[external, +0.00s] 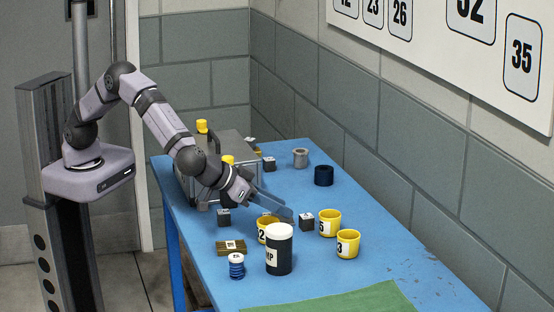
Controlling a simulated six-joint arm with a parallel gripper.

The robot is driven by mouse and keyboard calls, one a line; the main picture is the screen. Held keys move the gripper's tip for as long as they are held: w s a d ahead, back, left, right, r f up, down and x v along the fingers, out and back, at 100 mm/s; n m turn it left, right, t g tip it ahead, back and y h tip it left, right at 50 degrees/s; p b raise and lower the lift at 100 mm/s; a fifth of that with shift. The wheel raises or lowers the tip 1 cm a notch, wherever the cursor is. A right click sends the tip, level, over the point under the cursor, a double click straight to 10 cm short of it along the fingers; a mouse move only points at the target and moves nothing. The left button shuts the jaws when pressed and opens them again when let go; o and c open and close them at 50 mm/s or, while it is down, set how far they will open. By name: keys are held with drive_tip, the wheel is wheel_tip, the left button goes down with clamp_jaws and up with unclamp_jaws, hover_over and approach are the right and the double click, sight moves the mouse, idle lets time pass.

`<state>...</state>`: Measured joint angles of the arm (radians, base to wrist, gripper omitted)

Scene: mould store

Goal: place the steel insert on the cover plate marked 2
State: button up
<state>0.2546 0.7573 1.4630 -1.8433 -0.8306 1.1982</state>
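My gripper (276,211) reaches over the middle of the blue table, its long grey fingers low and just behind the yellow cup marked 2 (262,232). I cannot tell whether the fingers are apart or hold anything. A grey metallic ring-like cylinder (300,158), possibly the steel insert, stands at the back of the table, apart from the gripper. I cannot make out a cover plate marked 2. Small dark blocks with pale labelled tops stand left (223,216) and right (306,220) of the gripper; their marks are too small to read.
A black-and-white jar (279,249) partly hides cup 2. Yellow cups marked 5 (329,223) and 3 (347,244) stand right. A brass-coloured block (230,248), blue spool (236,267), dark cylinder (323,176) and green cloth (345,302) are also on the table (400,265).

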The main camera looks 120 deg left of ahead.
drive_tip(key=shift+a+f, duration=0.1)
drive_tip(key=shift+f, duration=0.2)
drive_tip(key=shift+w+a+f, duration=0.35)
drive_tip(key=shift+x, duration=3)
drive_tip(key=shift+w+d+r+p, duration=0.1)
drive_tip(key=shift+w+d+p, duration=0.1)
drive_tip(key=shift+p, duration=0.1)
clamp_jaws()
drive_tip(key=shift+r, duration=0.1)
wheel_tip(320, 180, up, 10)
drive_tip(key=p, duration=0.1)
wheel_tip(320, 180, up, 6)
drive_tip(key=p, duration=0.2)
hover_over(301, 217)
drive_tip(key=s+a+f+p, duration=0.1)
drive_tip(key=s+f, duration=0.4)
drive_tip(key=s, duration=0.3)
drive_tip(key=shift+s+a+f, duration=0.2)
drive_tip(key=shift+s+f, duration=0.05)
drive_tip(key=shift+s, duration=0.1)
